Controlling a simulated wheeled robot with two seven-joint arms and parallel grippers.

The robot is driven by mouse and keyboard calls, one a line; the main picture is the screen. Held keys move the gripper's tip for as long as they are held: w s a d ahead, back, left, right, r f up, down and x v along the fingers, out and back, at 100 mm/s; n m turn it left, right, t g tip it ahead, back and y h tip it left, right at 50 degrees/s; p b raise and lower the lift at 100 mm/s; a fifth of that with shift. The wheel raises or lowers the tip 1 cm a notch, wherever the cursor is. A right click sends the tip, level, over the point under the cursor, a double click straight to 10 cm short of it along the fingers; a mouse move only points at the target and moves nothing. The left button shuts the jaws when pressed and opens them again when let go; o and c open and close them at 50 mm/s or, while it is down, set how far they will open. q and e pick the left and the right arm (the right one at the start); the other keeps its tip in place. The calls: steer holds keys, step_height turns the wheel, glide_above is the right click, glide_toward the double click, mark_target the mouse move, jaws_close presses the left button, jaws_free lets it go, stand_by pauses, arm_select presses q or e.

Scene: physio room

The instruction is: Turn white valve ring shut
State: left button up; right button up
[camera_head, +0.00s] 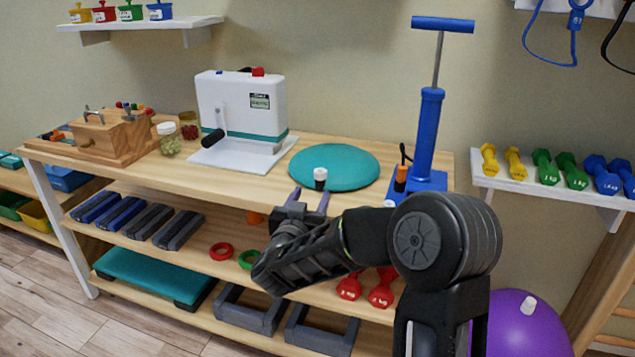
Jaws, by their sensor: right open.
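A white valve ring (320,173) sits on top of a short black stem, upright at the front part of the round teal cushion (345,163). The cushion lies on the wooden table top. My right gripper (308,199) is open and empty, its two purple-grey fingers pointing toward the table and the valve. In the picture the fingertips are just below and left of the valve, apart from each other; the gap in depth to the valve is hard to judge. The lower stem is partly hidden. My left gripper is not in view.
A blue hand pump (429,135) stands right of the cushion, with an orange-black tool (401,178) beside it. A white machine (240,110) stands to the left. Jars and a wooden block (115,135) are farther left. Dumbbells (547,166) line the right shelf.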

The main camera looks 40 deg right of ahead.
mark_target(319, 180)
steer(key=x, duration=0.7)
steer(key=shift+w+d, duration=0.2)
steer(key=shift+w, duration=0.05)
jaws_close()
stand_by(0.3)
